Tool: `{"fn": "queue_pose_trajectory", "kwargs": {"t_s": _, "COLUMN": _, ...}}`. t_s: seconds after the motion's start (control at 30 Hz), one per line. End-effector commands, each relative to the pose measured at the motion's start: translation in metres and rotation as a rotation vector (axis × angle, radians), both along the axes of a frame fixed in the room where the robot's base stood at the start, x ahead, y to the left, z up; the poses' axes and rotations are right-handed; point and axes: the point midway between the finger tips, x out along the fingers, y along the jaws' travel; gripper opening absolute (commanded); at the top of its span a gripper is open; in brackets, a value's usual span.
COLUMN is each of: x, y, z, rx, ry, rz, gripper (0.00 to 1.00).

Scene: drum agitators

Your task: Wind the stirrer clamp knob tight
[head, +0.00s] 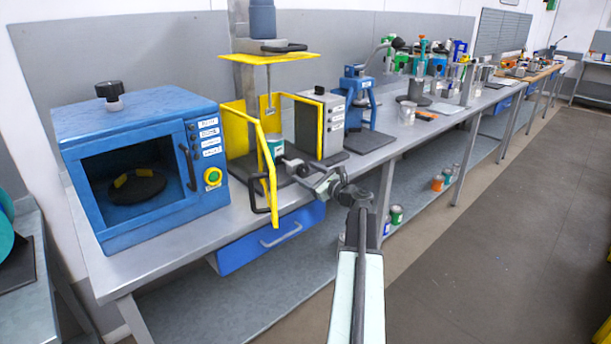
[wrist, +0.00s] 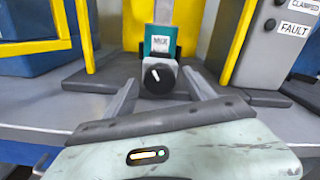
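The clamp knob (wrist: 158,78) is black and round with a white pointer line. It faces me from a grey block in front of a teal can labelled MIX (wrist: 160,45). The can also shows in the head view (head: 276,147), between the yellow guards of the stirrer stand. My gripper (wrist: 160,80) is open, with one finger to the left of the knob and one to the right. Gaps show between fingers and knob. I cannot tell how far the fingertips reach along it. In the head view my gripper (head: 318,178) is at the stand's front; the knob is not clear there.
Yellow guard panels (head: 268,180) stand close on the left of the gripper. A grey control box (head: 321,122) is on the right, with a FAULT label in the wrist view. A blue oven (head: 140,165) is further left. A blue press (head: 357,100) stands beyond the box.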

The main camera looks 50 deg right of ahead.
Motion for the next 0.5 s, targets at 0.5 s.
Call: {"fn": "queue_pose_trajectory", "kwargs": {"t_s": 0.5, "x": -0.059, "y": 0.006, "z": -0.001, "rx": -0.001, "ry": 0.0, "rz": -0.002, "gripper": 0.64}}
